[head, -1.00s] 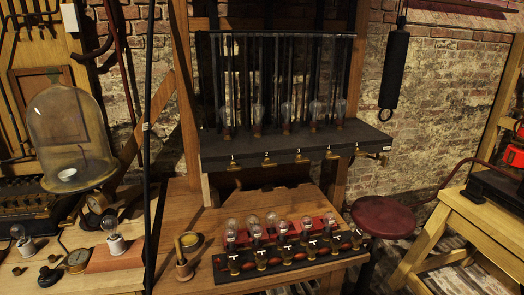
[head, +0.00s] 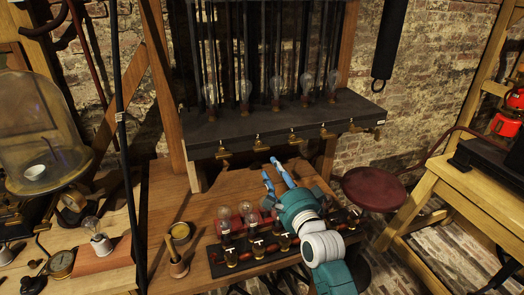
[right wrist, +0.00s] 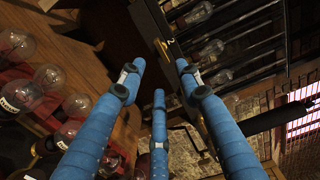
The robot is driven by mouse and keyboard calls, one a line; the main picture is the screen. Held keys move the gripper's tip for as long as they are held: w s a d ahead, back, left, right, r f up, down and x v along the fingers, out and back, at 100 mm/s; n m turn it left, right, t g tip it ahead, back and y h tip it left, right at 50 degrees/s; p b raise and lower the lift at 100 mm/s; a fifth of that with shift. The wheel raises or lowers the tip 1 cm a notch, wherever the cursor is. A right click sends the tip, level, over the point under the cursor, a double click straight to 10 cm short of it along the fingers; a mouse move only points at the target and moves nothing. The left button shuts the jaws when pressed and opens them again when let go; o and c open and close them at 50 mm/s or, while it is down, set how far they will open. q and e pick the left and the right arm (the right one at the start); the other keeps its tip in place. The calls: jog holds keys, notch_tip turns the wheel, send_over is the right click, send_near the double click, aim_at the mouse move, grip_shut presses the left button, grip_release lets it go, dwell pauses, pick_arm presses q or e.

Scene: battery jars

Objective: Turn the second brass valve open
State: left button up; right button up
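Several brass valves line the front edge of a black shelf. The second brass valve from the left (head: 260,144) shows just above the fingertips of my right gripper (head: 273,170). My right gripper reaches up from the lower right with its blue fingers apart and nothing between them. In the right wrist view my right gripper (right wrist: 158,72) is open, and a brass valve (right wrist: 164,50) shows beyond the fingertips, seemingly apart from them. The first valve (head: 222,154) is to the left and the third (head: 294,138) to the right. My left gripper is not in view.
Below, bulbs (head: 224,222) stand in a row on the wooden bench (head: 205,205), partly hidden by my right arm. A red stool (head: 375,188) stands to the right, and a glass dome (head: 40,125) at left.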

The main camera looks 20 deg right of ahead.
aim_at(261, 147)
jog(key=w+p, duration=0.2)
jog(key=w, duration=0.8)
jog(key=shift+a, duration=0.15)
jog(key=shift+w, duration=0.1)
grip_shut()
